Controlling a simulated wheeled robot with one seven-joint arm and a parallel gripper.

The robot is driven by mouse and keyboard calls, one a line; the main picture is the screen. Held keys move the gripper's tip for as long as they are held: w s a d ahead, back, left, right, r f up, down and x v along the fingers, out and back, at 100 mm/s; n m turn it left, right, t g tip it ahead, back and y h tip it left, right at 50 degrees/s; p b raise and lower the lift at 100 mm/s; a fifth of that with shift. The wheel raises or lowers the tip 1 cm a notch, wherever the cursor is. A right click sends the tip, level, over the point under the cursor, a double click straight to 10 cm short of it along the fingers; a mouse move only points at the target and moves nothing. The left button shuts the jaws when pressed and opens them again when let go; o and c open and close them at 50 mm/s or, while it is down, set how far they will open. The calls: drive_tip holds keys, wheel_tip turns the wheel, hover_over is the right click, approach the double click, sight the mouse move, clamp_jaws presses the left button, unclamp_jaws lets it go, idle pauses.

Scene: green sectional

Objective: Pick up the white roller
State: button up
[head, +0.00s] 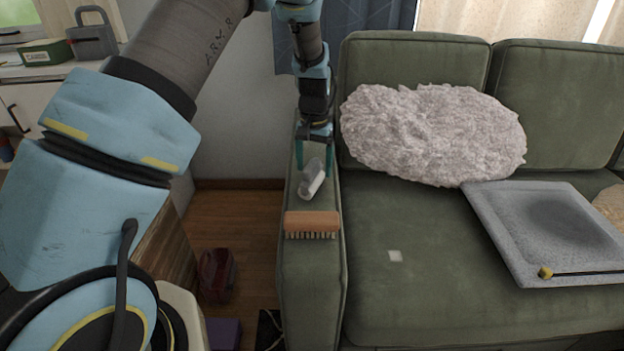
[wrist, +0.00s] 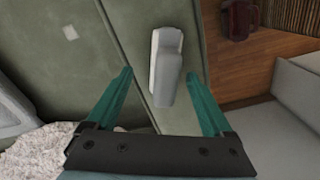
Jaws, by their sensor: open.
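The white roller (head: 312,182) lies on the green sofa's armrest (head: 312,270). It has a white part and a grey part. In the wrist view the roller (wrist: 166,68) lies lengthwise, its near end between my fingertips in the picture. My gripper (head: 314,168) points down over the armrest at the roller's far end. It is open, with one teal finger to each side of the roller, as the wrist view also shows (wrist: 160,72). I cannot tell how high the fingertips are above the armrest.
A wooden brush (head: 312,222) lies on the armrest just in front of the roller. A fluffy pillow (head: 430,132) and a grey tray-like panel (head: 500,235) are on the seat. A dark red object (head: 217,275) stands on the floor left of the armrest.

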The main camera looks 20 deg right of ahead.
drive_tip(key=shift+w+a+f+p, duration=0.1)
drive_tip(key=shift+w+f+p, duration=0.1)
drive_tip(key=shift+f, duration=0.75)
drive_tip(key=shift+w+f+p, duration=0.1)
drive_tip(key=shift+f+p, duration=0.05)
drive_tip(key=shift+f, duration=0.75)
drive_tip(key=shift+w+a+f+p, duration=0.1)
drive_tip(key=shift+f+p, duration=0.1)
drive_tip(key=shift+f, duration=0.75)
clamp_jaws()
